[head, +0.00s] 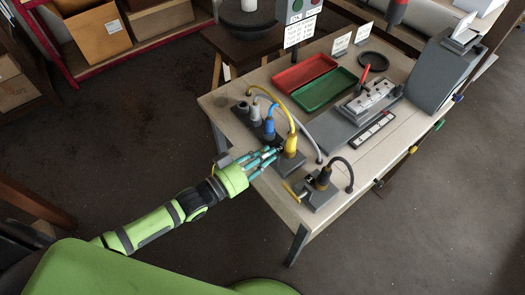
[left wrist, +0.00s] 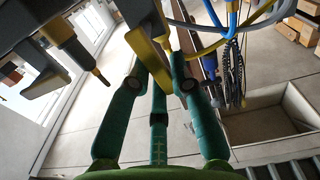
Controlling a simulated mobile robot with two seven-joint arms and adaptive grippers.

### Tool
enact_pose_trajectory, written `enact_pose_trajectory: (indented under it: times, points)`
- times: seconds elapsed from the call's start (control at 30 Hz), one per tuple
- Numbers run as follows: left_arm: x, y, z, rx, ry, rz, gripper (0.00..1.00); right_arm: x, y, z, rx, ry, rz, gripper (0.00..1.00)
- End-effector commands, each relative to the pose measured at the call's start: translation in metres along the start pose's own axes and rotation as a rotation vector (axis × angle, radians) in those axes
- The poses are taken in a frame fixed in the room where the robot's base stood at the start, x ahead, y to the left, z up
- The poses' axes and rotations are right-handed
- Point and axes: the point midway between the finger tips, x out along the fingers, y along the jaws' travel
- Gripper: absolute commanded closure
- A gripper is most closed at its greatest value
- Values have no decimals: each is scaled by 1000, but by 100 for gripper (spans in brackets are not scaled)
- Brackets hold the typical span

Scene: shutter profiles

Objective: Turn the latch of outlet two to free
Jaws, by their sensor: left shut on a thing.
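A grey strip of outlets stands along the table's left side, with a white plug (head: 255,109), a blue plug (head: 269,128) and a yellow plug (head: 290,146). My left gripper (head: 274,156) reaches in from the left, its teal fingers just beside the yellow plug's outlet. In the left wrist view my left gripper (left wrist: 160,72) is shut on a yellow latch (left wrist: 149,58), which lies between its fingertips. Outlet numbers are not readable, so I cannot tell which outlet this is. The latch is hidden by the fingers in the head view. My right gripper is not in view.
A separate grey box with a black plug (head: 323,178) and a yellow lever (head: 291,191) stands at the table's near corner. A red tray (head: 304,72) and green tray (head: 326,90) lie behind. Cables arch over the table (head: 222,101) close to the fingers.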

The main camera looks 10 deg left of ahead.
Motion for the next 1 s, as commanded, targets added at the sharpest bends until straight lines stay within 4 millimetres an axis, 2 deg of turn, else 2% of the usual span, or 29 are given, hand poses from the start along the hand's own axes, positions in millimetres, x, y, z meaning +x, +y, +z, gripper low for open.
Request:
enact_pose_trajectory:
  times: [0.3, 0.77, 0.8, 0.83, 0.87, 1.0]
  points:
    - [0, 3, -1, 93, 4, 0, 100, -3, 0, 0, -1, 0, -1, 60]
    - [0, 4, 0, 106, 4, 1, 100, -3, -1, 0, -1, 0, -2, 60]
    - [0, 4, 0, 106, 4, 1, 71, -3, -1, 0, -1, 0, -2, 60]
    - [0, 4, 0, 106, 3, 1, 59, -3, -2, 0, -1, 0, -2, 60]
    - [0, 4, 0, 106, 3, 1, 54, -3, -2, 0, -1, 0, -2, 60]
    - [0, 4, 0, 104, 2, 0, 54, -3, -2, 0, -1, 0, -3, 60]
